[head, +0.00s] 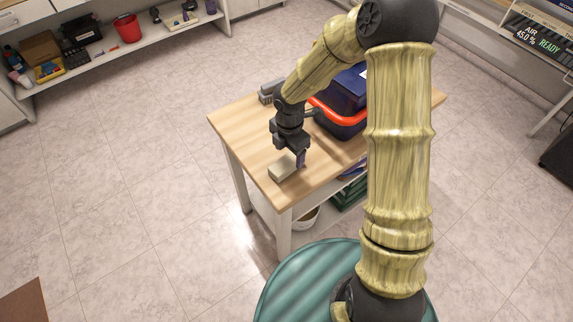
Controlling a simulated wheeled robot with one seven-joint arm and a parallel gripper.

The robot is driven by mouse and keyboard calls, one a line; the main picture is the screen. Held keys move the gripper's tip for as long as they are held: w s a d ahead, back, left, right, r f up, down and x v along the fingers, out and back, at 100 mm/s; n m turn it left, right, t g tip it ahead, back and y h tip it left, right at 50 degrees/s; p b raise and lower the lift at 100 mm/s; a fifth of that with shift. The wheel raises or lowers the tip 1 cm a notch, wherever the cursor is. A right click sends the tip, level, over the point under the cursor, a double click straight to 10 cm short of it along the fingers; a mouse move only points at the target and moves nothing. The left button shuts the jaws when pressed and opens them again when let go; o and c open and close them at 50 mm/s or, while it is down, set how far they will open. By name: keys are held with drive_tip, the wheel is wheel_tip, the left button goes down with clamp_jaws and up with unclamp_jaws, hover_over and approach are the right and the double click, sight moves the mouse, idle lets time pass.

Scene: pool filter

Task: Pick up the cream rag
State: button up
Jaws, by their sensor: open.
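The cream rag (281,169) looks like a small, thick, pale block lying near the front corner of the wooden table (255,143). My gripper (289,157) is open and points down at the rag, just above or beside it. One finger, with a purplish tip, shows at the rag's right end. The other finger is hard to make out, and part of the rag's far side is hidden behind the gripper. I cannot tell whether the fingers touch the rag.
A dark blue bin with an orange rim (331,110) stands on the table right of my gripper, partly hidden by my arm. A grey object (271,91) sits at the table's back edge. A white bucket (304,218) is below. The tabletop left of my gripper is clear.

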sight(286, 162)
drive_tip(key=f, duration=0.5)
drive_tip(key=shift+s+a+f, duration=0.1)
drive_tip(key=shift+a, duration=0.25)
drive_tip(key=c, duration=1.1)
